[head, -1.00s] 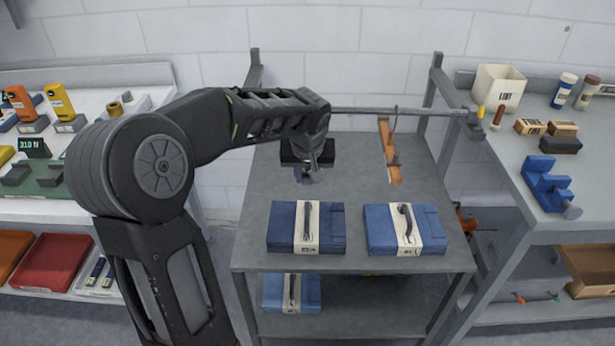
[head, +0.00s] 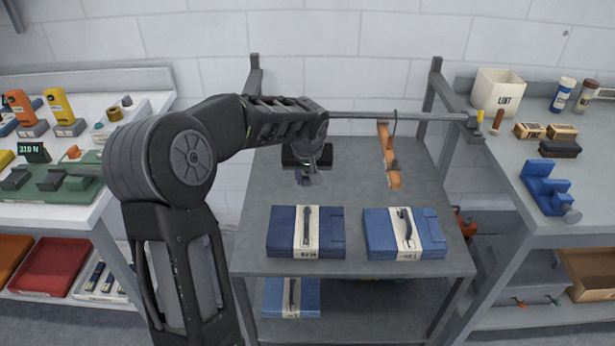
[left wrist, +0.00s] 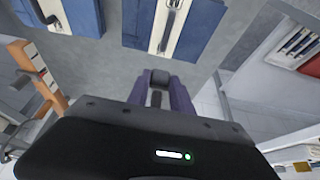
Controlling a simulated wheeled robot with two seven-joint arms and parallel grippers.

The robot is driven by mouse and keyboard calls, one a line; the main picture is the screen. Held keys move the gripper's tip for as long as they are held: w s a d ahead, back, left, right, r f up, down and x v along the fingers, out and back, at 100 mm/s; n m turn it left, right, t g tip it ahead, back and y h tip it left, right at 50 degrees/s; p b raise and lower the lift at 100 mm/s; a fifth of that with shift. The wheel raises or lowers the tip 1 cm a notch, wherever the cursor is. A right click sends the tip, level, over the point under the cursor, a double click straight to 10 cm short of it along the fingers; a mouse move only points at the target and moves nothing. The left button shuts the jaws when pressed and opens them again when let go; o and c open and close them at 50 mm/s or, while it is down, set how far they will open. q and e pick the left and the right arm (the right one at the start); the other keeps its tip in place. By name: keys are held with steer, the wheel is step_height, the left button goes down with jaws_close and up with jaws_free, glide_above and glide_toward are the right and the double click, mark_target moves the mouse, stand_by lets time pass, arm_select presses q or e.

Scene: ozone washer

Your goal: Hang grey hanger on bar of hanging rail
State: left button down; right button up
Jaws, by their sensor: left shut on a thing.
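The hanging rail's bar (head: 420,117) runs across above the grey table, with its left part hidden behind my left arm. My left gripper (head: 304,178) is below the bar at the left, pointing down over the table. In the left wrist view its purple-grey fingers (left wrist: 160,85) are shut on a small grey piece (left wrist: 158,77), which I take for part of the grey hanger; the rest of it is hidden. A wooden orange-brown hanger (head: 388,155) hangs from the bar by its hook (head: 394,124), right of my gripper. My right gripper is not in view.
Two blue folded bundles with pale bands, left (head: 277,232) and right (head: 427,225), lie on the table (head: 350,182). A third (head: 271,297) lies on the lower shelf. Side benches stand left (head: 120,85) and right (head: 510,175). A LINT bin (head: 497,95) is near the rail's right end.

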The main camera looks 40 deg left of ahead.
arm_select(q)
steer(key=c, duration=1.1)
jaws_free()
steer(key=shift+o, duration=0.2)
steer(key=v, duration=0.7)
steer(key=shift+r+b, duration=0.35)
steer(key=shift+b, duration=0.05)
steer(key=shift+s, duration=0.15)
